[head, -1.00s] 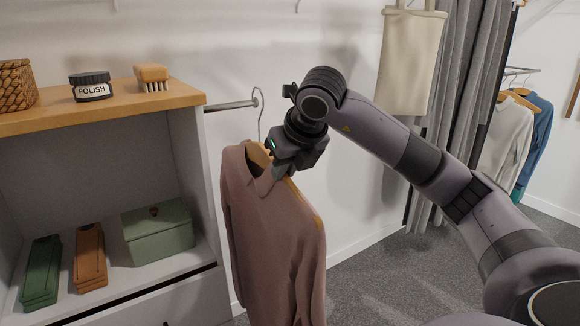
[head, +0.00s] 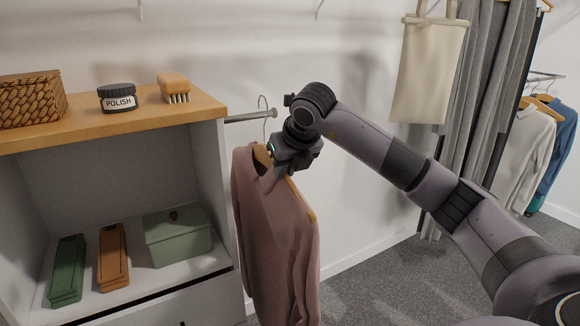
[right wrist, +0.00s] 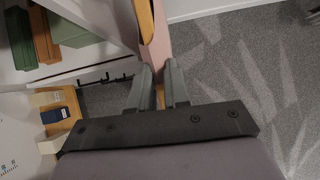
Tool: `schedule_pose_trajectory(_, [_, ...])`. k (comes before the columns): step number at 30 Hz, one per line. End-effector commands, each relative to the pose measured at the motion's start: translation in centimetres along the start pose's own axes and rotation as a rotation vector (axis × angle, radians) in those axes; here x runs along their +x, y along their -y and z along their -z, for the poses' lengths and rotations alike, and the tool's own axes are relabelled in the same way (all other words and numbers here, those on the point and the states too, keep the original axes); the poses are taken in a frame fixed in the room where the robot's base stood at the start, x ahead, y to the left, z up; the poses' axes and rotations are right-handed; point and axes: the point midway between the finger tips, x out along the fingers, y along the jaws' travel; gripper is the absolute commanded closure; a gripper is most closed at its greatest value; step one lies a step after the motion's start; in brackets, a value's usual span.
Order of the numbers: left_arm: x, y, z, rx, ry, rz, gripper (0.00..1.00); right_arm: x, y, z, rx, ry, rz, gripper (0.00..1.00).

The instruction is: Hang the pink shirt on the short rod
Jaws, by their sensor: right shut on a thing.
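The pink shirt (head: 275,240) hangs on a wooden hanger (head: 262,155) beside the shelf unit. My right gripper (head: 276,178) is shut on the hanger at the shirt's collar. The right wrist view shows its fingers (right wrist: 158,78), with part of the hanger (right wrist: 145,18) and shirt (right wrist: 164,40) beyond them. The short rod (head: 250,116) sticks out from the shelf unit's right side. The hanger's metal hook (head: 263,101) rises at the rod, just left of its tip. I cannot tell whether the hook is around the rod or in front of it. My left gripper is out of view.
The shelf unit's wooden top (head: 140,122) holds a basket (head: 32,99), polish jar (head: 118,98) and brush (head: 174,88). Boxes, including a green one (head: 179,238), lie inside. A cream tote bag (head: 428,70), grey curtain (head: 482,90) and other hanging clothes (head: 525,140) are at right.

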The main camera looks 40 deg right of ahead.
Motion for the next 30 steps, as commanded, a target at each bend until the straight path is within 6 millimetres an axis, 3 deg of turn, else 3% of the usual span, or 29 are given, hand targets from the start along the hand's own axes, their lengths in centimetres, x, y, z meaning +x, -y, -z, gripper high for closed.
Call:
schedule_pose_trajectory(9, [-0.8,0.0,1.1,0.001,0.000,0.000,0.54,0.9,-0.2,-2.1,0.000,0.005,-0.002,1.00])
schedule_pose_trajectory(26, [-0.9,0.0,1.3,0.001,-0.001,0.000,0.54,4.5,-0.3,-3.7,0.000,0.005,-0.001,1.00])
schedule_pose_trajectory(30, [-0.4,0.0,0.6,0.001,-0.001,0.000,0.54,5.7,-0.3,-3.1,0.000,0.005,-0.001,1.00])
